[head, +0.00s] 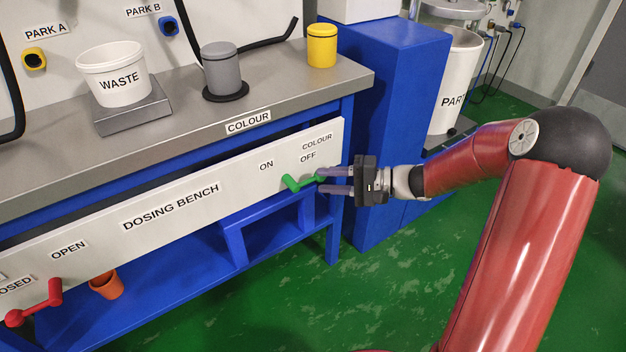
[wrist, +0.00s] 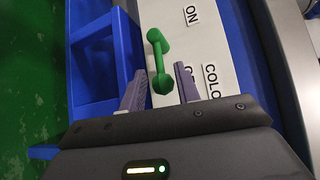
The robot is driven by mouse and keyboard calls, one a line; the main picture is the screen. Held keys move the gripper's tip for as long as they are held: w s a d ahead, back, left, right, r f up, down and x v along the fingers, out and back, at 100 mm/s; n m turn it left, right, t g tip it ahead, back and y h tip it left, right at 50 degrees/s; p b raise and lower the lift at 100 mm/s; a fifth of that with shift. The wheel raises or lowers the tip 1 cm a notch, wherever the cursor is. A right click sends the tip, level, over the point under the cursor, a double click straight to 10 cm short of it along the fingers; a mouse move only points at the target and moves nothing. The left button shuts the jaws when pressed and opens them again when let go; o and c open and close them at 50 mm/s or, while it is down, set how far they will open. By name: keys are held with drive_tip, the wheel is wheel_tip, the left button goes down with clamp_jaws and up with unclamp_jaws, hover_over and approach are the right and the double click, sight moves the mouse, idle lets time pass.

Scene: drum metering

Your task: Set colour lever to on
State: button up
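The green colour lever (head: 301,182) is on the white front panel of the bench, below the ON and OFF labels. Its handle points right, toward the OFF side, in the head view. My gripper (head: 335,181) comes in from the right with its fingers around the lever's free end. In the wrist view the green lever (wrist: 160,62) runs down between the two open fingers of my gripper (wrist: 161,88), with gaps on both sides. The OFF label is partly hidden behind a finger in the wrist view.
A red lever (head: 38,303) sits at the panel's left, by an OPEN label. On the bench stand a WASTE bucket (head: 117,80), a grey canister (head: 221,70) and a yellow canister (head: 322,46). A blue cabinet (head: 385,110) stands behind my gripper.

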sight(314, 180)
drive_tip(key=shift+x, duration=2.35)
drive_tip(key=shift+c, duration=0.3)
clamp_jaws()
